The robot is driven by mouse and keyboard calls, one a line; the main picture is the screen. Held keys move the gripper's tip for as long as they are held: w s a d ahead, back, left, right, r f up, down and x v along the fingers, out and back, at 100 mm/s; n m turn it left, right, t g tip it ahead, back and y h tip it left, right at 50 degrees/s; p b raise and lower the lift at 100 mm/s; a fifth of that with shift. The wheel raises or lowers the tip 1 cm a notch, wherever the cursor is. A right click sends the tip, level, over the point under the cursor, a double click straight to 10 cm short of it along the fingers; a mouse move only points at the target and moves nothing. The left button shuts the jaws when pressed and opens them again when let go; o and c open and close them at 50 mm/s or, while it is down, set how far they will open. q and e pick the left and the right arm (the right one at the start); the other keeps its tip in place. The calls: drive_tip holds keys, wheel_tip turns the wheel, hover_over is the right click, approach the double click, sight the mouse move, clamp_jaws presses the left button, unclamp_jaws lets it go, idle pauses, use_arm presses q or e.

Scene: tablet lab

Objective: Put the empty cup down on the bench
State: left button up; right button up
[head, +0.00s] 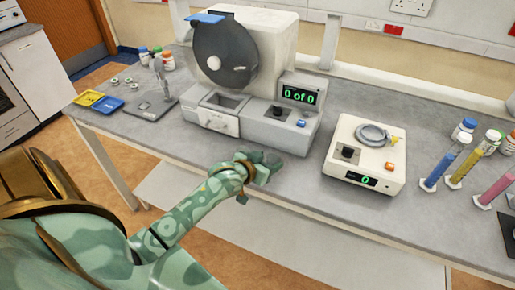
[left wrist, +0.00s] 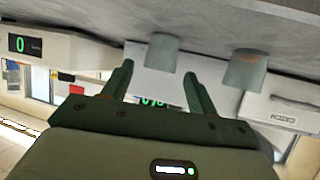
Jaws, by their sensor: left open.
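In the left wrist view, which is upside down, two small grey-green cups (left wrist: 163,52) (left wrist: 247,69) stand on the bench (left wrist: 225,25). My left gripper (left wrist: 159,70) is open, and one cup is in line with the gap between its fingertips. The other cup is beyond the finger on the picture's right. I cannot see inside either cup, so I cannot tell which is empty. In the head view my left gripper (head: 260,163) is low at the bench's front edge (head: 320,203), before the machine; the cups are not clear there. My right gripper is not in view.
A large grey machine (head: 265,125) reading "0 of 0" stands behind my left gripper. A white device (head: 365,155) reading 0 is to its right, with coloured cylinders (head: 467,165) beyond. Yellow and blue trays (head: 100,100) lie far left. Bench between machine and white device is clear.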

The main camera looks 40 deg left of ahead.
use_arm(q)
drive_tip(key=p+v, duration=0.1)
drive_tip(key=v, duration=0.5)
drive_tip(key=shift+s+r, duration=0.2)
drive_tip(key=shift+s, duration=0.15)
